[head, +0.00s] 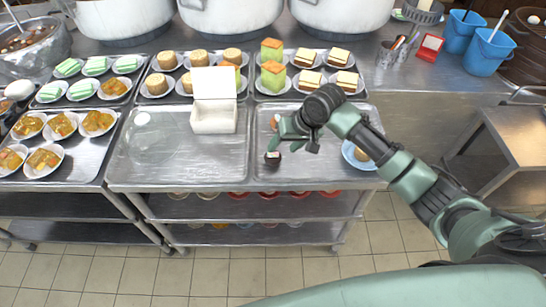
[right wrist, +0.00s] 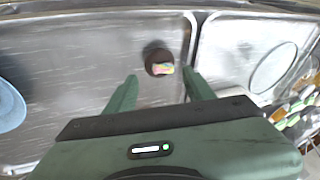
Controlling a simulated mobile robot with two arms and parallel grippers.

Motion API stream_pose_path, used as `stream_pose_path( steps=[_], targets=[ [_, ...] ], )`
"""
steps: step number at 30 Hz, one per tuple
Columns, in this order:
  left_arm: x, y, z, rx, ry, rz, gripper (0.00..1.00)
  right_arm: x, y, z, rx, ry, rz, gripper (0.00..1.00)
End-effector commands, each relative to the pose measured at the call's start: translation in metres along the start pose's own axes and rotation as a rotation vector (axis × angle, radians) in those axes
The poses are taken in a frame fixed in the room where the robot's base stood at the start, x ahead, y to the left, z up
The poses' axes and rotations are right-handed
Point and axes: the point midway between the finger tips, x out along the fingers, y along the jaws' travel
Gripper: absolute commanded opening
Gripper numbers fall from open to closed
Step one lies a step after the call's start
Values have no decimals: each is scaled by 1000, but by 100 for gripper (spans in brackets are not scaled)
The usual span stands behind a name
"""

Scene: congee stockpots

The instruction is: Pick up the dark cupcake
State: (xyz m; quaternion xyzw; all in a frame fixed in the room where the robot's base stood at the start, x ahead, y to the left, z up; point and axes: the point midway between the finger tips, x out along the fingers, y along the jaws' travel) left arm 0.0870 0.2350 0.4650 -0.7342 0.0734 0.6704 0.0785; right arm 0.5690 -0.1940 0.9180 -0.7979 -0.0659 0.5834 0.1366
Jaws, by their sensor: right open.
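The dark cupcake (head: 272,158) sits on the right-hand metal tray (head: 330,176), near its front left part. In the right wrist view the cupcake (right wrist: 153,55) is dark brown with a small multicoloured patch on its right side. My right gripper (head: 292,147) is over the tray, just right of the cupcake in the head view. In the wrist view my right gripper (right wrist: 160,77) is open and empty, its fingertips apart, with the cupcake just beyond the gap between them. My left gripper is not in view.
A white open box (head: 213,118) and a clear round plate (head: 150,132) are on the left tray. A blue plate (head: 350,160) stands at the right tray's right edge. Plated cakes fill the trays behind. Large pots (head: 230,18) stand at the back, blue buckets (head: 487,52) at right.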

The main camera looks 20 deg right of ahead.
Motion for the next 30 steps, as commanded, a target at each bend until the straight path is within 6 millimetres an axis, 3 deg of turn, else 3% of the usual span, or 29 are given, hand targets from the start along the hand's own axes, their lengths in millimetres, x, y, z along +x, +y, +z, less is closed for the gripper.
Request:
stream_pose_path(
  steps=[15, 24, 25, 30],
  targets=[
    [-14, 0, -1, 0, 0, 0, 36, 66, 1, -3, -3, -2, 1, 53],
    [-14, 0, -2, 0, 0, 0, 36, 73, 1, -3, -4, 1, 1, 53],
    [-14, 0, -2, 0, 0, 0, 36, 73, 1, -3, -4, 1, 1, 51],
    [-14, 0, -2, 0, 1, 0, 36, 73, 2, -3, -4, 1, 1, 9]
  ],
)
